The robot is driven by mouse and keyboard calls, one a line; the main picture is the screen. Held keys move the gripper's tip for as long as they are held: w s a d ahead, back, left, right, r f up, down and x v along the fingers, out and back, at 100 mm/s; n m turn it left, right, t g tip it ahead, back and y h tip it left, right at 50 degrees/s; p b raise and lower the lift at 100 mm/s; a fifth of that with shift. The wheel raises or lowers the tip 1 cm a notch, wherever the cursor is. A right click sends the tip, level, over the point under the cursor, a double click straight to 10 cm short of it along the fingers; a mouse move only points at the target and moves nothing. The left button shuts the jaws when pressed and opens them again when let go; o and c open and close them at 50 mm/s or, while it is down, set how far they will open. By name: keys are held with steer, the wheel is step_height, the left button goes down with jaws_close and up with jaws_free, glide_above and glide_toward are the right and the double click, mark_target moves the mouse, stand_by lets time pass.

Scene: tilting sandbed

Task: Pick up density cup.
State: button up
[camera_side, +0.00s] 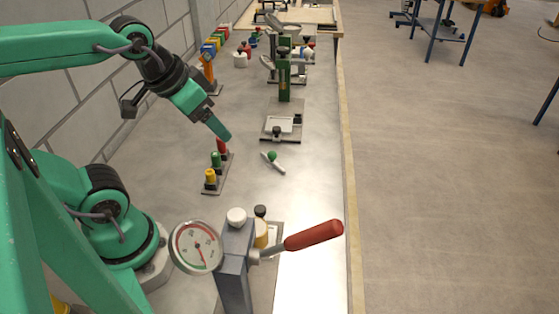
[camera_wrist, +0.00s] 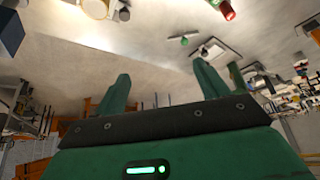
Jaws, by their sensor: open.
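My gripper (camera_side: 222,132) is tilted downward above the table, open and empty. In the wrist view its two fingers (camera_wrist: 161,70) are spread apart with nothing between them. I cannot tell for certain which thing is the density cup. In the side view, a small white vessel (camera_side: 240,60) stands on the far part of the table, well away from my gripper. A yellowish piece (camera_side: 261,234) with a black knob sits behind the press, partly hidden by it.
A small rack (camera_side: 216,188) holds red, green and yellow pieces close below my gripper. A green-balled stick (camera_side: 272,156) lies to its right. The gauge press (camera_side: 236,260) with a red handle (camera_side: 314,235) stands in front. A green stand (camera_side: 284,75) is farther back. Bare table lies along the right edge.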

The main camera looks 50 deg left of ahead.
steer(key=shift+d, duration=0.1)
steer(key=d+f+g, duration=0.2)
steer(key=d+f, duration=0.2)
steer(key=d+f+g, duration=0.1)
steer(key=d+f, duration=0.2)
steer(key=f, duration=0.2)
steer(key=d+f+m+g, duration=0.1)
steer(key=d+f+g, duration=0.1)
steer(key=d+f, duration=0.2)
steer(key=shift+w+d+f+g, duration=0.3)
steer(key=shift+w+d+f, duration=0.05)
steer(key=shift+f, duration=0.05)
steer(key=shift+f, duration=1.3)
steer(key=shift+w+f, duration=0.1)
steer(key=shift+f, duration=2.5)
